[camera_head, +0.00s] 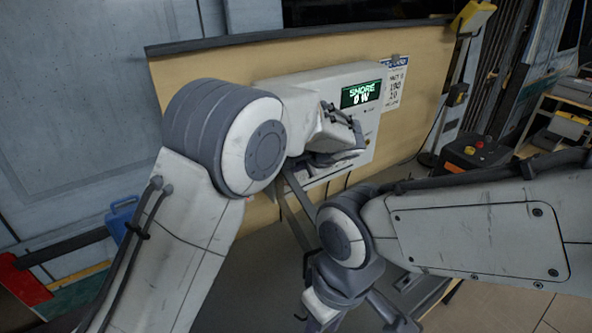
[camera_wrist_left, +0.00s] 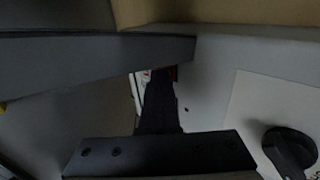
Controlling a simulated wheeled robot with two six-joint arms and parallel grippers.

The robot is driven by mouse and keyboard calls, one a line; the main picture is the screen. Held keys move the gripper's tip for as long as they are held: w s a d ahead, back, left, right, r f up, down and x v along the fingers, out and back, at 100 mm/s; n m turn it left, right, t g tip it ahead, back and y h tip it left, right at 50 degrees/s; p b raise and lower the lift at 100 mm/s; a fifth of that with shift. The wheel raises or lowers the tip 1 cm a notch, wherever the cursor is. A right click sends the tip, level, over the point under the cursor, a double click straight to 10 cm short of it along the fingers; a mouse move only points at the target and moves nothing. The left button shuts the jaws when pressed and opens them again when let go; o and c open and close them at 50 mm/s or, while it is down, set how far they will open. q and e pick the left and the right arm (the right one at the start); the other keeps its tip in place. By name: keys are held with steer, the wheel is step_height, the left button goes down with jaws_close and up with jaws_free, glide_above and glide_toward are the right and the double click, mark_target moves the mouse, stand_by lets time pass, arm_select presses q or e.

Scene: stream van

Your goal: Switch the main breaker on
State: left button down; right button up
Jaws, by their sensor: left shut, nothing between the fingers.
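A pale power panel (camera_head: 368,122) is fixed to the tan board. Its green-lit display (camera_head: 361,93) reads "SHORE 0 W". My left gripper (camera_head: 332,158) is up against the panel's lower left front, and my own wrist covers that area. In the left wrist view, its dark fingers (camera_wrist_left: 160,85) are shut with nothing between them. A small red patch (camera_wrist_left: 173,73) and a white strip show beside the fingertips; I cannot tell whether they belong to the main breaker or whether the fingers touch them. My right gripper hangs low in front (camera_head: 345,290), its opening unclear.
A black knob (camera_wrist_left: 290,150) sits on the panel to the right in the left wrist view. A printed sheet (camera_head: 395,85) hangs right of the panel. A dark box with a red button (camera_head: 476,152) stands at right. A blue can (camera_head: 122,217) stands at left.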

arm_select(q)
steer(key=shift+r, duration=0.1)
steer(key=s+f+b+v, duration=0.1)
steer(key=b+v, duration=0.1)
steer(key=v, duration=1.1)
steer(key=shift+s+d+f+b, duration=0.25)
steer(key=shift+d+b, duration=0.1)
steer(key=shift+d, duration=0.1)
arm_select(e)
steer(key=f, duration=0.1)
steer(key=s+f, duration=0.1)
steer(key=shift+d+f, duration=0.1)
steer(key=shift+f, duration=0.25)
steer(key=shift+r, duration=0.1)
arm_select(q)
steer(key=shift+f+p, duration=0.6)
steer(key=shift+f, duration=0.15)
arm_select(e)
steer(key=shift+r, duration=0.5)
